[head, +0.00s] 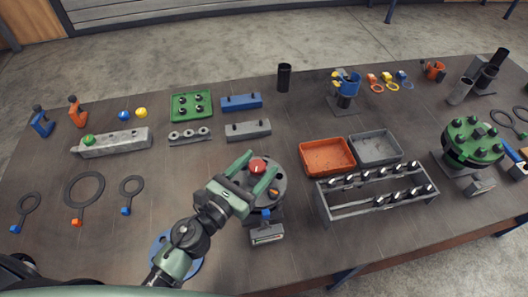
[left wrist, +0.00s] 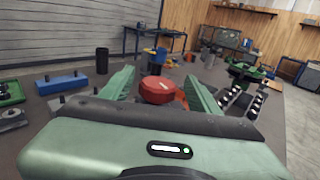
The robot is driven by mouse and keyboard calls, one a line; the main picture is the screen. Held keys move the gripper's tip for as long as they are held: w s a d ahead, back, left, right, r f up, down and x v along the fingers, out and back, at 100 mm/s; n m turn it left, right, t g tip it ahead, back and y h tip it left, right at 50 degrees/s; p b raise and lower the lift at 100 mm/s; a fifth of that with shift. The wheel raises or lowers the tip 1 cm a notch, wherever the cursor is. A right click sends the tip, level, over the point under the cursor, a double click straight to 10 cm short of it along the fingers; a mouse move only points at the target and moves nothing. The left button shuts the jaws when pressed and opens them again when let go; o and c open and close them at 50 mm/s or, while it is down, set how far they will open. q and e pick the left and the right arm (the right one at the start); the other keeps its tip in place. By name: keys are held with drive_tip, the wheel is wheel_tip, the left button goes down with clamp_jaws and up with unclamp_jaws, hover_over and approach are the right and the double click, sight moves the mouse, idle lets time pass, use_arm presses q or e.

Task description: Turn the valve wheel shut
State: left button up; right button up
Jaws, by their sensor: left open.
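The red round valve wheel (head: 257,166), with a small pale mark on top, sits on a dark grey flanged fitting (head: 276,186) near the middle of the table. It also shows in the left wrist view (left wrist: 157,88). My left gripper (head: 253,170) is open, with one green finger on each side of the wheel. In the left wrist view the fingers (left wrist: 158,90) stand left and right of the wheel, and I cannot tell whether they touch it. The wheel's underside is hidden. My right gripper is not in view.
An orange tray (head: 327,157) and a grey tray (head: 375,148) lie right of the fitting, behind a rack (head: 375,190) of dark-capped pieces. A green-topped flange (head: 472,140) stands far right. Grey blocks (head: 248,130) lie behind.

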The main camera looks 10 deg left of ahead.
sight(262, 161)
use_arm(q)
drive_tip(key=x, duration=0.3)
drive_tip(key=shift+w+p, duration=0.15)
drive_tip(key=shift+p, duration=0.15)
drive_tip(key=shift+f, duration=0.1)
clamp_jaws()
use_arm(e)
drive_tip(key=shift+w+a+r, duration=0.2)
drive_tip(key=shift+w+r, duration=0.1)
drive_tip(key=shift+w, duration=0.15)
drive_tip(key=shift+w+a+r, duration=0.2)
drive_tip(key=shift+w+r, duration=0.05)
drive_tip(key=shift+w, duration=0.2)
